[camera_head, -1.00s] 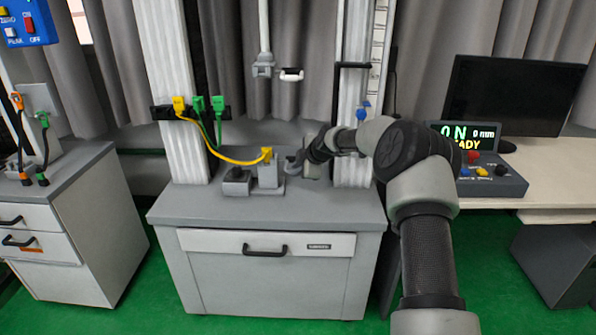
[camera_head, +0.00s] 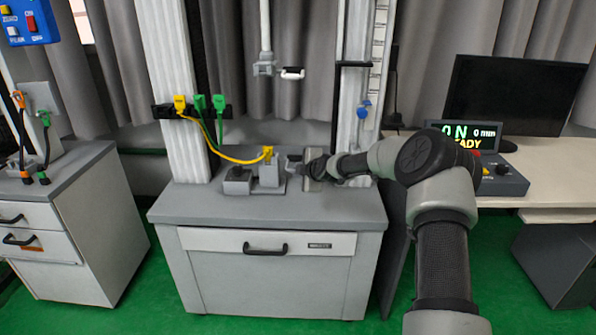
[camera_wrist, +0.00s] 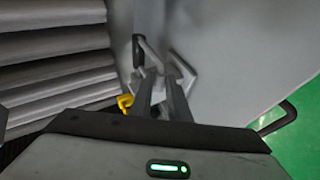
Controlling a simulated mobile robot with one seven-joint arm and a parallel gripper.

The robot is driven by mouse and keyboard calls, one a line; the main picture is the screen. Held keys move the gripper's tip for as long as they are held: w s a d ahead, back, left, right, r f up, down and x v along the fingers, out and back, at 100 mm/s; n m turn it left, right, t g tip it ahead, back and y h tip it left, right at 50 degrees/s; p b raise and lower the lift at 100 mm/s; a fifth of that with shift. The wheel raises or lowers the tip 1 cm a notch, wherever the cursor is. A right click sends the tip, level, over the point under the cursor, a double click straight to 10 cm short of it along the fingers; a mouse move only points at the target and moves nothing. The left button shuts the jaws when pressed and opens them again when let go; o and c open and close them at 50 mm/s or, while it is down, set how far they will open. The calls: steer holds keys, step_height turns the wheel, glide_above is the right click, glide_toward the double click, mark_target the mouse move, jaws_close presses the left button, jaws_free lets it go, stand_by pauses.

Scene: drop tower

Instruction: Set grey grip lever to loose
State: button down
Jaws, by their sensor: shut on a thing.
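The grey fixture block (camera_head: 269,174) stands on the grey cabinet top, with a yellow plug at its top. My gripper (camera_head: 293,162) is at the right side of this block, reaching in from the right. In the wrist view my gripper (camera_wrist: 162,82) has its two dark fingers close together on a small grey part, which I take to be the grey grip lever (camera_wrist: 155,72). The fingers and hand hide most of the lever, so its setting cannot be read. The lever is too small to make out in the head view.
A dark grey box (camera_head: 237,181) sits left of the block. A yellow cable (camera_head: 222,155) runs from the block to the left column. A grey clamp (camera_head: 265,69) hangs above. The right column (camera_head: 352,130) stands close behind my forearm. The cabinet's front top (camera_head: 265,208) is clear.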

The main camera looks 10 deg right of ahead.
steer(key=c, duration=1.7)
jaws_free()
steer(key=f, duration=0.1)
steer(key=s+f, duration=0.1)
steer(key=f, duration=0.1)
steer(key=shift+s+g, duration=0.15)
steer(key=shift+g, duration=0.15)
steer(key=shift+r, duration=0.1)
steer(key=p+v, duration=0.2)
steer(key=v, duration=0.6)
steer(key=p+v, duration=0.2)
steer(key=v, duration=0.7)
steer(key=shift+r, duration=0.5)
